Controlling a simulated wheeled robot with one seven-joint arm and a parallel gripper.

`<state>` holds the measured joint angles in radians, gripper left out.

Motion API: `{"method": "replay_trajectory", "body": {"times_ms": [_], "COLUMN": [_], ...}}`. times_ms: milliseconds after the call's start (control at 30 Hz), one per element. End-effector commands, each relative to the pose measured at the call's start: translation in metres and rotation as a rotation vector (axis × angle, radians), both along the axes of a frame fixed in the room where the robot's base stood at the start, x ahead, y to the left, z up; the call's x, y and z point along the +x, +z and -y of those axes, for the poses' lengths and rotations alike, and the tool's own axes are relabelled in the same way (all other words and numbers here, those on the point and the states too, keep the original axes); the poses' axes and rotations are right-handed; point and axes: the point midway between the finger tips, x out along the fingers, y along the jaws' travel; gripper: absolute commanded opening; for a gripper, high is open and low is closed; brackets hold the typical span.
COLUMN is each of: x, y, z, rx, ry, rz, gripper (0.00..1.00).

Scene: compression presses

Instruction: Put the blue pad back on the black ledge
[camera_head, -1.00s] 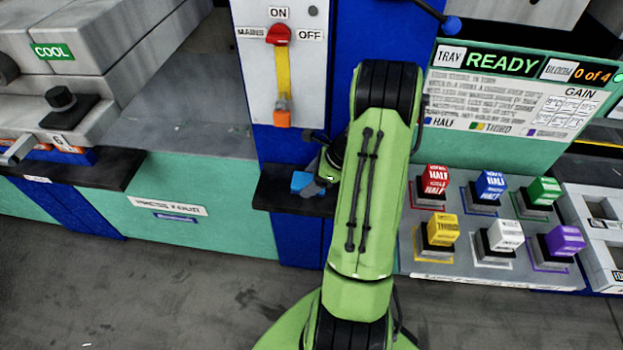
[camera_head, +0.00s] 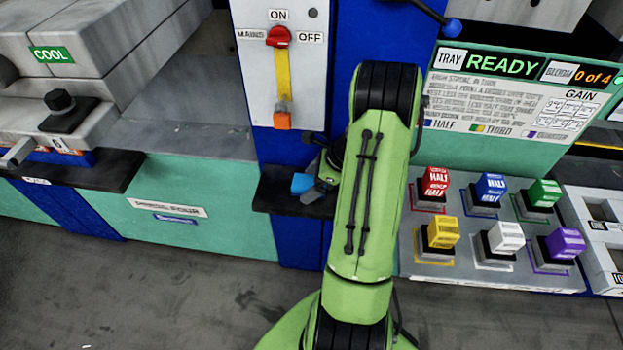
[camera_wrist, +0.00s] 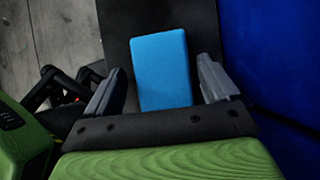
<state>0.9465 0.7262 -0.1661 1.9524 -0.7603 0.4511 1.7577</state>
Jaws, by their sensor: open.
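The blue pad (camera_head: 302,183) lies on the black ledge (camera_head: 272,192) in front of the blue column, left of my arm in the head view. In the wrist view the blue pad (camera_wrist: 161,70) lies flat on the dark ledge (camera_wrist: 200,22). My gripper (camera_wrist: 160,88) is open, with one grey finger on each side of the pad and a gap visible at both sides. In the head view my gripper (camera_head: 318,190) is at the pad and partly hidden by my green arm.
Above the ledge is a white mains panel with a red switch (camera_head: 278,36). A press (camera_head: 60,80) stands at left. A panel of coloured button blocks (camera_head: 490,270) is at right, below the READY display (camera_head: 502,65). The floor in front is clear.

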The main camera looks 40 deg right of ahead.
Motion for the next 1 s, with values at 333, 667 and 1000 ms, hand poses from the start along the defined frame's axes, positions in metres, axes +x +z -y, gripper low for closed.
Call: {"method": "replay_trajectory", "body": {"times_ms": [333,667,1000], "x": [-0.039,-0.031,-0.054], "y": [0.085,0.131,0.246], "z": [0.034,0.011,-0.179], "rx": [-0.006,-0.128,-0.809], "ry": [-0.010,0.190,1.385], "rz": [0.008,0.041,0.267], "gripper": [0.92,0.92,0.92]}}
